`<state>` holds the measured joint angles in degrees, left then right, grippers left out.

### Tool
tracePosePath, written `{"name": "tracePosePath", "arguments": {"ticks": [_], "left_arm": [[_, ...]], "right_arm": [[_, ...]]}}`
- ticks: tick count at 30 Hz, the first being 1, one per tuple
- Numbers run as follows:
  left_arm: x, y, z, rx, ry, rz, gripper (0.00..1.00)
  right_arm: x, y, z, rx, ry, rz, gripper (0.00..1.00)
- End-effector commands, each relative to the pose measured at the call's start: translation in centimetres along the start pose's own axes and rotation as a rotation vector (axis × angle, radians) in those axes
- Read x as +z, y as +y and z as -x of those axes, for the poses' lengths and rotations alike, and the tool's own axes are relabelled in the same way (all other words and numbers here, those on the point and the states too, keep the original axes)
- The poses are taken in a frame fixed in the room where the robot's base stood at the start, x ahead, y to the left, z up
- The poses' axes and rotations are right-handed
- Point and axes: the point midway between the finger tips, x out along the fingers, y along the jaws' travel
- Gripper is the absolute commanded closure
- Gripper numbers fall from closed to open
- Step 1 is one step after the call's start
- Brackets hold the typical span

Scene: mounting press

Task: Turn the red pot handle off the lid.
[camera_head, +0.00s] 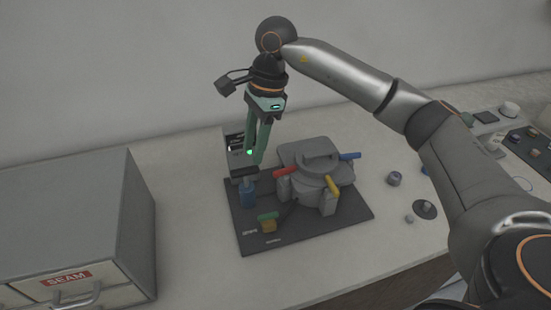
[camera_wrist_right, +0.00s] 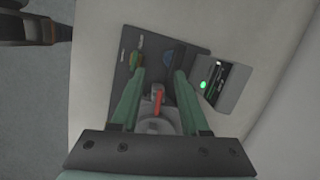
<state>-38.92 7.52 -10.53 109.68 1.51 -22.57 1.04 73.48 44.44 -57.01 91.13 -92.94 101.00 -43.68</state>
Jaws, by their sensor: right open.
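The red handle (camera_head: 286,172) sticks out to the left from the grey pot and lid (camera_head: 318,164) of the mounting press. A yellow handle (camera_head: 332,185) and a blue handle (camera_head: 350,156) stick out on its other sides. My right gripper (camera_head: 256,160) is open and points down, left of and behind the red handle. In the right wrist view the red handle (camera_wrist_right: 158,100) shows between the two green fingers (camera_wrist_right: 155,85), apart from both as far as I can tell. The fingers hide parts of the press's surroundings. My left gripper is not in view.
The press stands on a dark base plate (camera_head: 300,238) with a blue cylinder (camera_head: 247,194), a green piece (camera_head: 267,216) and a yellowish block (camera_head: 268,227). A box with a green light (camera_head: 236,147) stands behind. A grey cabinet marked SEAM (camera_head: 75,225) is at left. Small parts lie at right.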

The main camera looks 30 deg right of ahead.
Motion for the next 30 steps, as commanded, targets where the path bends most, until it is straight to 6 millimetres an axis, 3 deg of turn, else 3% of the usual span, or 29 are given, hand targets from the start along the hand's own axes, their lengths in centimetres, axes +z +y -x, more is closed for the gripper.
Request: {"name": "tracePosePath", "arguments": {"ticks": [1, 3, 6, 9, 14, 24, 30], "left_arm": [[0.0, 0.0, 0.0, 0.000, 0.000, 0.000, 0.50], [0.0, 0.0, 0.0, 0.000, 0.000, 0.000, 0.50], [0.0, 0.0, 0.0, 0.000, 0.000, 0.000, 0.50], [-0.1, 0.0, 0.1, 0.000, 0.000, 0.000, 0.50], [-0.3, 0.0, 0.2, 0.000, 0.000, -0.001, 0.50], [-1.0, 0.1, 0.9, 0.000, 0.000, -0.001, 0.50], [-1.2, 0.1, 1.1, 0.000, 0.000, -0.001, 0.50]], "right_arm": [[-2.1, -0.3, 1.4, -0.005, 0.078, -0.015, 0.55], [-4.1, -0.3, 2.7, -0.001, 0.157, -0.029, 0.55], [-5.8, -0.2, 3.8, 0.005, 0.220, -0.046, 0.55], [-6.4, -0.1, 3.6, 0.010, 0.239, -0.051, 0.55], [-6.8, 0.0, 1.4, 0.014, 0.238, -0.049, 0.55], [-8.3, 0.1, -5.2, 0.013, 0.235, -0.049, 0.55], [-8.8, 0.1, -7.5, 0.011, 0.234, -0.048, 0.55]]}}
